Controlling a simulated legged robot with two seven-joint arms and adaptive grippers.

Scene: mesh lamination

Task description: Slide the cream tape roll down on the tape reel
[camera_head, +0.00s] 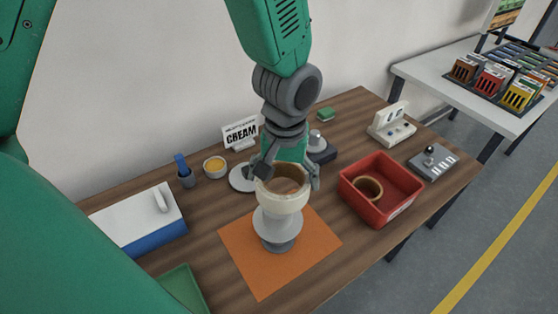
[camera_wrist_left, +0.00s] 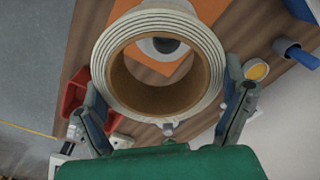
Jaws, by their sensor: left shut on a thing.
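The cream tape roll (camera_head: 283,199) is a pale ring with a brown core, in the middle of the head view. My left gripper (camera_head: 288,178) is shut on it, one finger on each side. The tape reel (camera_head: 277,228), white and grey, stands upright on the orange mat (camera_head: 242,264), below the roll in the picture. In the left wrist view the roll (camera_wrist_left: 98,62) fills the upper middle between the fingers of my left gripper (camera_wrist_left: 166,112). Part of the reel (camera_wrist_left: 163,46) shows through its hole. I cannot tell whether roll and reel touch. My right gripper is not in view.
A red bin (camera_head: 397,208) with a brown ring (camera_head: 369,188) inside stands right of the mat. A CREAM sign (camera_head: 241,133), a yellow-filled bowl (camera_head: 215,166) and a blue-handled tool in a cup (camera_head: 186,175) stand behind. A white and blue box (camera_head: 140,222) is at left.

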